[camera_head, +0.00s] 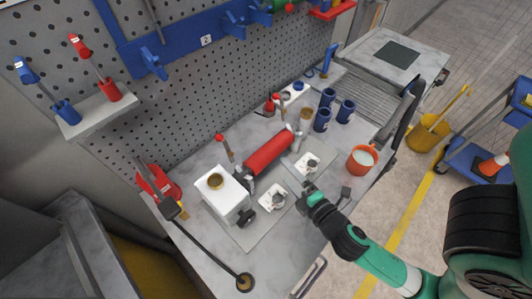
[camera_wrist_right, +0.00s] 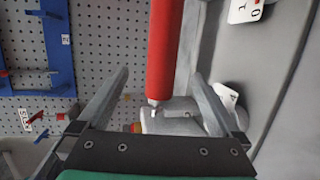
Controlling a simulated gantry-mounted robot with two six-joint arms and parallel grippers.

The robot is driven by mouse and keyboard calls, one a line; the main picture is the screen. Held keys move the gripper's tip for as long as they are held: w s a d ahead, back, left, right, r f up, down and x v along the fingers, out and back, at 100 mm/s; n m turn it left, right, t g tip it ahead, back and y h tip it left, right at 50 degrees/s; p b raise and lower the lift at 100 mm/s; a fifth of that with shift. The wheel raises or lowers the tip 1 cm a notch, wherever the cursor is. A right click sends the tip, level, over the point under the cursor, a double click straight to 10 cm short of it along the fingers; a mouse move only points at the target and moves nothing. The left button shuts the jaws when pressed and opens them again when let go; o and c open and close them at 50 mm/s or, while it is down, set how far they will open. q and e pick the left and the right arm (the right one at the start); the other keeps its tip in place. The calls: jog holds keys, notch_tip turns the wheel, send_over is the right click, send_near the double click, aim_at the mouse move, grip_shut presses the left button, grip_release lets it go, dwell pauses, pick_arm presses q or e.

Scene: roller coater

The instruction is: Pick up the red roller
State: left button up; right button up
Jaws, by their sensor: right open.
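The red roller (camera_head: 268,153) lies in the middle of the workbench in the head view, slanting up to the right, between a white box-shaped unit and a grey support. My right gripper (camera_head: 309,192) is open, at the bench's front side, apart from the roller and to its lower right. In the right wrist view the roller (camera_wrist_right: 165,50) stands lengthwise between the spread fingers of the right gripper (camera_wrist_right: 165,95), with nothing visibly held. My left gripper does not show.
A white box unit (camera_head: 223,192) stands left of the roller. Two small white switch plates (camera_head: 272,198) lie in front. A pegboard (camera_head: 210,80) closes off the back.

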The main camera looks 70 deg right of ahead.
aim_at(269, 150)
jog(key=x, duration=0.3)
jog(key=p+x, duration=0.1)
jog(key=x, duration=0.1)
jog(key=shift+w+d+f+p, duration=0.15)
jog(key=shift+d+f+p, duration=0.15)
jog(key=shift+d, duration=0.15)
jog(key=shift+x, duration=2.85)
jog(key=shift+d, duration=0.1)
jog(key=c, duration=1.3)
jog(key=shift+o, duration=0.2)
jog(key=shift+r, duration=0.1)
